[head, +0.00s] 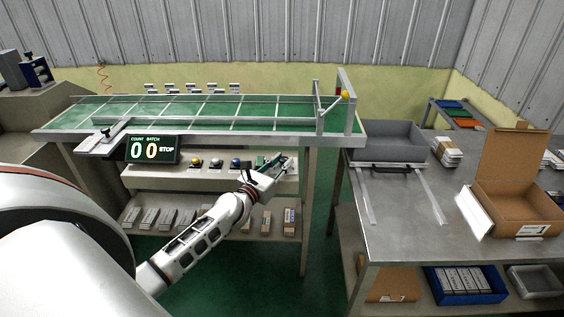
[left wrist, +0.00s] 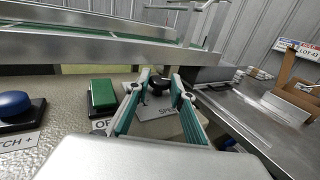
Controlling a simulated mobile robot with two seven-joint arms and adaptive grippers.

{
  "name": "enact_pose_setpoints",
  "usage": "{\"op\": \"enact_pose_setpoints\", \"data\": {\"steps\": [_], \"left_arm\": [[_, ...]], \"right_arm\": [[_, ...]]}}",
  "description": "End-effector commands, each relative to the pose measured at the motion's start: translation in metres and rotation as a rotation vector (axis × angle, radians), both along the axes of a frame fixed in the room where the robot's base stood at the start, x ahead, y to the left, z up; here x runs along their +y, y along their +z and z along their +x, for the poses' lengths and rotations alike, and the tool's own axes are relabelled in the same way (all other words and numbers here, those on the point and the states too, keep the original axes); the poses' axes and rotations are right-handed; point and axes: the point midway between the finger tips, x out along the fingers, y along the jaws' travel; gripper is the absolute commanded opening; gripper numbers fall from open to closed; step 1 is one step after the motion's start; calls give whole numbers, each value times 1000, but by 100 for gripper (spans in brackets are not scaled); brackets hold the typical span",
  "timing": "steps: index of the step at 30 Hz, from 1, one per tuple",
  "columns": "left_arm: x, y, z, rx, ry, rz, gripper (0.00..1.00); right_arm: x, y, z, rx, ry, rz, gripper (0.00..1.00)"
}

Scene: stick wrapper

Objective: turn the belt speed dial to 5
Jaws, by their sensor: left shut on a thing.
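The belt speed dial (left wrist: 159,86) is a black knob on a pale plate, partly lettered "SPE", on the control shelf below the belt. My left gripper (left wrist: 161,81) has its teal-lined fingers on either side of the knob, shut on it. In the head view my left gripper (head: 272,165) reaches the right end of the shelf and hides the dial. The dial's scale and pointer setting cannot be read. My right gripper is not in view.
A green button (left wrist: 102,94) and a blue button (left wrist: 14,103) sit left of the dial. The green belt (head: 230,108) runs above. The counter display (head: 152,150) reads 00 and STOP. A steel table (head: 400,215) with boxes stands right.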

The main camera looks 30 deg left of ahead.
Motion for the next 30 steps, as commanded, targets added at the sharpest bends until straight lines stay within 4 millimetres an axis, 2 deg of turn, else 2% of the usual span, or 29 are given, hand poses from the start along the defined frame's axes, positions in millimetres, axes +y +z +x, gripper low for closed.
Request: {"op": "enact_pose_setpoints", "data": {"steps": [15, 16, 18, 30], "left_arm": [[0, 0, 0, 0, -24, 0, 1], [0, 0, 0, 0, -24, 0, 25], [0, 0, 0, 0, -24, 0, 38], [0, -1, -4, 1, -23, 1, 38]], "right_arm": [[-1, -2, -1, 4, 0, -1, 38], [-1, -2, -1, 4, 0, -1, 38], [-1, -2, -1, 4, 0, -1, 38], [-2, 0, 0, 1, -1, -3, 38]]}}
